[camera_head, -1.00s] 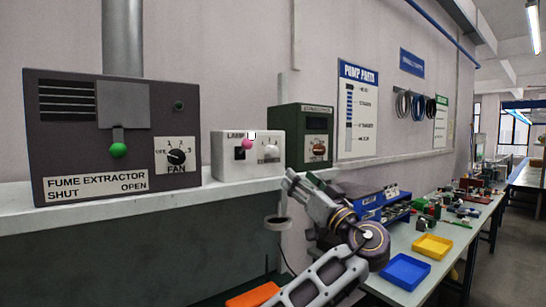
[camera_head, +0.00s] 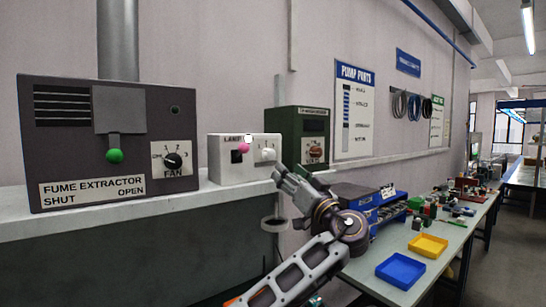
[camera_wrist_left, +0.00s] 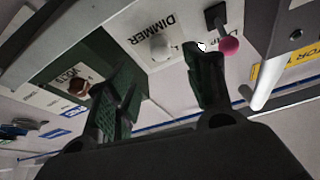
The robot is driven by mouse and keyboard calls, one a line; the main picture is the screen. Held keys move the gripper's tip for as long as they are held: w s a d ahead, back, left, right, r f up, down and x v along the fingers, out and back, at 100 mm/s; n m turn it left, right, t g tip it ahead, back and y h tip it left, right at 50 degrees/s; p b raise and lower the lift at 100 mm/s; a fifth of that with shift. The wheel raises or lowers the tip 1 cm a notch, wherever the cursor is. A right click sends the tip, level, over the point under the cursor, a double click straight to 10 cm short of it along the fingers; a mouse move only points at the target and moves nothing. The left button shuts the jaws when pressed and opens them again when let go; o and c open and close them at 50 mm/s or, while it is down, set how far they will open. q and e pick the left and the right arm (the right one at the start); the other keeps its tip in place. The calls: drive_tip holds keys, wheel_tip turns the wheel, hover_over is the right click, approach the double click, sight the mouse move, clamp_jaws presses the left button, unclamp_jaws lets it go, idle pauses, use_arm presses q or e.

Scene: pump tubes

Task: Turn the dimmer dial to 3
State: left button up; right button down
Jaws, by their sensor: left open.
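The dimmer dial (camera_head: 267,155) is a white knob on the front of the white lamp box (camera_head: 222,160). The dial's setting is too small to read. My left gripper (camera_head: 281,172) is just below and right of the box in the head view. In the left wrist view its two dark fingers (camera_wrist_left: 163,62) are apart and empty, with the dial showing between them. Whether they touch it cannot be told. My right gripper is not in view.
A pink-knobbed lamp switch (camera_head: 243,147) sits left of the dial. The grey fume extractor (camera_head: 70,130) stands further left. A green heater-like box (camera_head: 290,135) with a red-brown dial stands close on the right. The shelf (camera_head: 90,222) runs beneath them.

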sight(271, 157)
use_arm(q)
drive_tip(key=shift+p+x, duration=1.7)
drive_tip(key=shift+x, duration=3.1)
drive_tip(key=c, duration=1)
